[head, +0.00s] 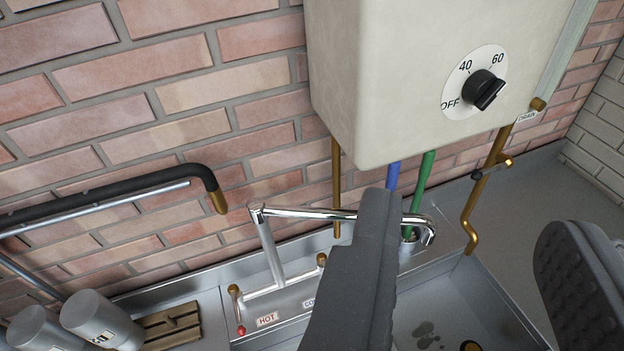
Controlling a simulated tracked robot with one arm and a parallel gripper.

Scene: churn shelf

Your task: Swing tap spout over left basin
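The chrome tap spout (310,213) runs from its upright at the left to a downturned end on the right, above a steel basin (452,290) with a drain and a dark wet patch. The tap base has HOT and partly hidden cold labels. My gripper (470,212) is open and empty, its two dark fingers wide apart. The left finger crosses in front of the spout and hides part of it. The spout's end shows between the fingers in the picture; I cannot tell whether the finger touches it. I cannot make out the left basin clearly.
A cream heater box (425,80) with a dial hangs above the basin. Blue, green and brass pipes run down from it. A brass drain pipe (484,185) stands at the right. A black-sleeved pipe (120,190), grey cylinders (100,318) and a slatted wooden piece (170,325) are at the left.

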